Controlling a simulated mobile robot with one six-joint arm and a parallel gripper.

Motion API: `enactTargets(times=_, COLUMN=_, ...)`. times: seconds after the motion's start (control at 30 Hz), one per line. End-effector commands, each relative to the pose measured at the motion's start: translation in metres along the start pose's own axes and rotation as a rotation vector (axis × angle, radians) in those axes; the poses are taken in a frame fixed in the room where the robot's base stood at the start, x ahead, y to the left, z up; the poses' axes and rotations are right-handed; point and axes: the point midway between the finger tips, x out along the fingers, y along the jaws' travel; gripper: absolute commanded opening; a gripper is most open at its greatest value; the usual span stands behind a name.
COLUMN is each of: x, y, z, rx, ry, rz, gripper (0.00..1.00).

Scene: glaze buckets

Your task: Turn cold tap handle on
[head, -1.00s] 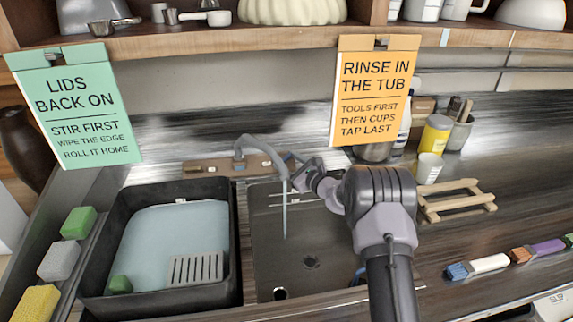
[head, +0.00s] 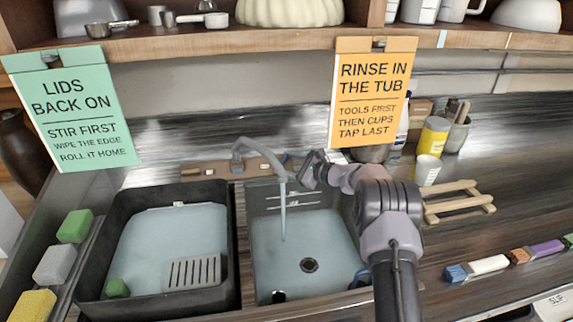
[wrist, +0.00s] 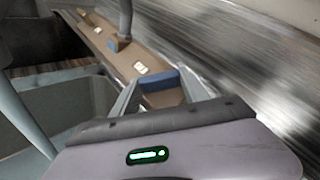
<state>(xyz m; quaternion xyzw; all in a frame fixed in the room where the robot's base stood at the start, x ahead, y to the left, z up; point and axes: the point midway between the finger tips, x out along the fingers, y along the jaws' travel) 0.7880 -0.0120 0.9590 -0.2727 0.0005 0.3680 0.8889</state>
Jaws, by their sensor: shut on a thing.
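The grey tap (head: 262,147) arches over the right basin from a brown tap base (head: 215,170) at the back of the sink. A thin pale column runs from its spout down into the basin, which holds pale blue water (head: 300,245). The cold tap handle (wrist: 160,80) is a small blue block at the near end of the tap base in the wrist view. My gripper (wrist: 158,95) has its two grey fingers on either side of that handle and is shut on it. In the head view my gripper (head: 298,168) is beside the tap, largely hiding the handle.
A dark tub (head: 90,262) with pale water, a grey grate and a green sponge stands left of the basin. An orange sign (head: 372,92) hangs behind my arm. A wooden rack (head: 460,202) and brushes (head: 490,264) lie to the right.

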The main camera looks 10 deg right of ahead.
Motion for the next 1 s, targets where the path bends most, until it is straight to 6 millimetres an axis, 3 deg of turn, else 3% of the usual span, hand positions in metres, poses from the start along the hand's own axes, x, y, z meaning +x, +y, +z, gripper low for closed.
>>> enactTargets(times=0.17, x=0.000, y=0.000, z=0.001, rx=0.001, ry=-0.002, rz=-0.001, gripper=0.12)
enactTargets(times=0.2, x=0.000, y=0.000, z=0.001, rx=0.001, ry=-0.002, rz=-0.001, gripper=0.59)
enactTargets(times=0.3, x=0.000, y=0.000, z=0.001, rx=0.001, ry=-0.002, rz=-0.001, gripper=0.75)
enactTargets(times=0.67, x=-0.005, y=-0.001, z=0.001, rx=0.001, ry=0.000, rz=-0.001, gripper=0.75)
enactTargets(times=0.77, x=-0.021, y=-0.002, z=0.002, rx=0.002, ry=0.000, rz=-0.002, gripper=0.75)
enactTargets(times=1.0, x=-0.087, y=-0.003, z=0.004, rx=0.004, ry=0.001, rz=-0.004, gripper=0.75)
